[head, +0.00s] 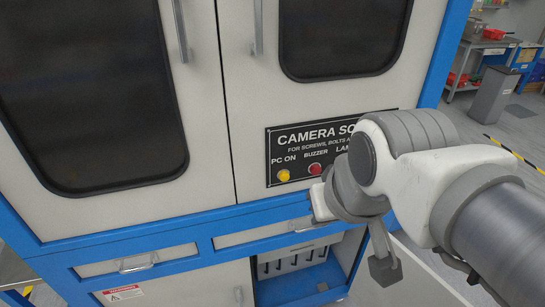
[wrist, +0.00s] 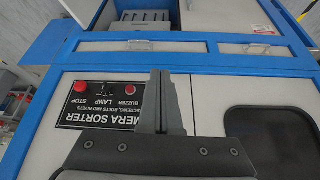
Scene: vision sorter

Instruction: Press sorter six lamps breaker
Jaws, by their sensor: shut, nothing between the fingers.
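The camera sorter's black panel (head: 290,140) is on the cabinet front, with a yellow PC ON button (head: 283,176) and a red BUZZER button (head: 315,169). My arm hides its right part in the head view. The upside-down wrist view shows a small LAMP switch (wrist: 103,88) and a red STOP button (wrist: 80,86). A grey unit with several slots (head: 293,261) sits in the open lower compartment. No breaker label is readable. My gripper (wrist: 162,74) is shut and empty, in front of the cabinet beside the panel; contact cannot be told.
Two dark windowed doors (head: 330,35) fill the upper cabinet. Blue-framed drawers with handles (head: 138,263) run below. A lower door (head: 405,280) seems to stand open at the right. A grey bin (head: 492,95) and workbench stand farther back right, with open floor between.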

